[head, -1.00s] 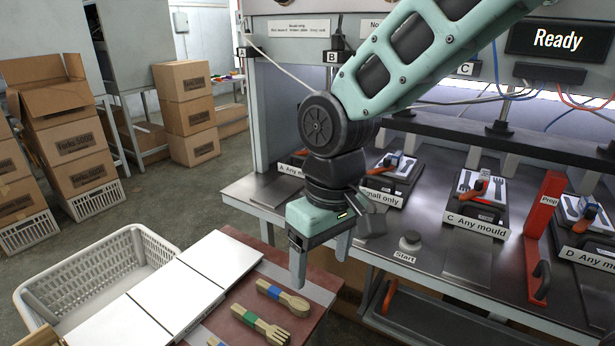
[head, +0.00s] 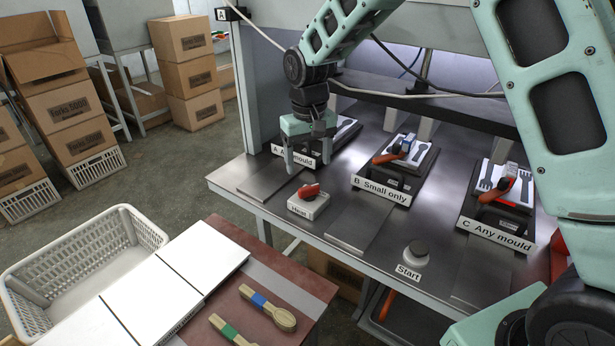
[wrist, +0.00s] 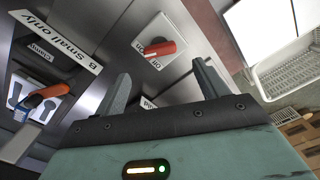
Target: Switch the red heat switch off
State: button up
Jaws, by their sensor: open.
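The red heat switch (head: 310,190) is a red knob on a white box (head: 308,207) labelled Heat, at the front edge of the metal bench in the head view. In the wrist view the red knob (wrist: 163,49) lies sideways on its white plate, beyond my fingers. Small ON and OFF style lettering sits beside it, but I cannot tell for certain which mark the knob points to. My gripper (head: 309,158) is open and empty, pointing down over the bench just behind the switch. It also shows in the wrist view (wrist: 160,88), with both fingers apart from the knob.
A round Start button (head: 416,252) stands to the right on the bench edge. Moulds A, B (head: 402,160) and C (head: 505,190) line the bench behind. A dark press bar (head: 420,105) runs above them. A table with wooden cutlery (head: 268,308) and a basket (head: 90,260) stand in front.

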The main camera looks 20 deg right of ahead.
aim_at(309, 186)
notch_tip(309, 186, down, 7)
jog(key=shift+r+p, duration=0.1)
jog(key=shift+p, duration=0.35)
jog(key=shift+c, duration=0.3)
jog(key=c, duration=0.9)
